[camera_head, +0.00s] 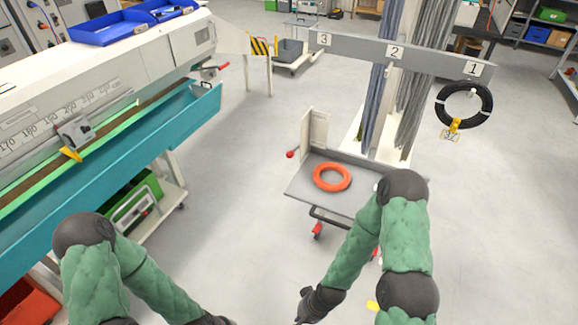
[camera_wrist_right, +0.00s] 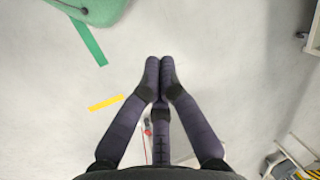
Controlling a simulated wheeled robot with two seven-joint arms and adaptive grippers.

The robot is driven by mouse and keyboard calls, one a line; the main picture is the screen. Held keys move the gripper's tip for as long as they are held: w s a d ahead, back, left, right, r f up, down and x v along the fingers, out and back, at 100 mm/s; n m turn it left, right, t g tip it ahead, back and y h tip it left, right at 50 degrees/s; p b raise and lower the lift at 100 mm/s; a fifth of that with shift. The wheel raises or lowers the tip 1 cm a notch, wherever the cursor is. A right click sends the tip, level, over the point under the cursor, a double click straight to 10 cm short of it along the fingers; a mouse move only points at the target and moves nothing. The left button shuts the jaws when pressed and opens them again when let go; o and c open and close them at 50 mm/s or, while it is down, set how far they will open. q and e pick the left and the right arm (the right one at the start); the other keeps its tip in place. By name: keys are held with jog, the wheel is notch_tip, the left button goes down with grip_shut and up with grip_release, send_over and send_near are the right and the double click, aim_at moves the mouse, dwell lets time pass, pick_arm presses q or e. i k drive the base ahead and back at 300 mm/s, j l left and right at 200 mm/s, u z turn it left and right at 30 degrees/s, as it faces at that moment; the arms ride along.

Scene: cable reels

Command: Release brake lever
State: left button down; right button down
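The grey cart (camera_head: 300,190) has red-tipped parts that could be the brake lever; I cannot tell which. One is a red knob (camera_head: 290,154) at its left side. Another is a red pedal (camera_head: 317,231) low at a front wheel. My right gripper (camera_head: 304,307) is in front of the cart, near the bottom edge. In the right wrist view its dark fingers (camera_wrist_right: 160,62) are drawn together with nothing between their tips. A small red part (camera_wrist_right: 147,127) shows behind the fingers there, partly hidden. My left gripper (camera_head: 218,320) is mostly cut off at the bottom edge.
An orange cable ring (camera_head: 332,189) lies on the cart. A black cable coil (camera_head: 486,104) hangs on the numbered rack (camera_head: 430,62). A long machine with a teal trough (camera_head: 130,150) stands left; a red-handled lever (camera_head: 218,66) sticks out there. The floor between is clear.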

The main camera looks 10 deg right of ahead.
aim_at(290, 154)
jog(key=i+l, duration=0.15)
jog(key=l, duration=0.15)
jog(key=i+l, duration=0.1)
jog(key=l, duration=0.25)
jog(key=i+l, duration=0.15)
jog(key=l, duration=0.15)
jog(key=i+l, duration=0.1)
jog(key=l, duration=0.2)
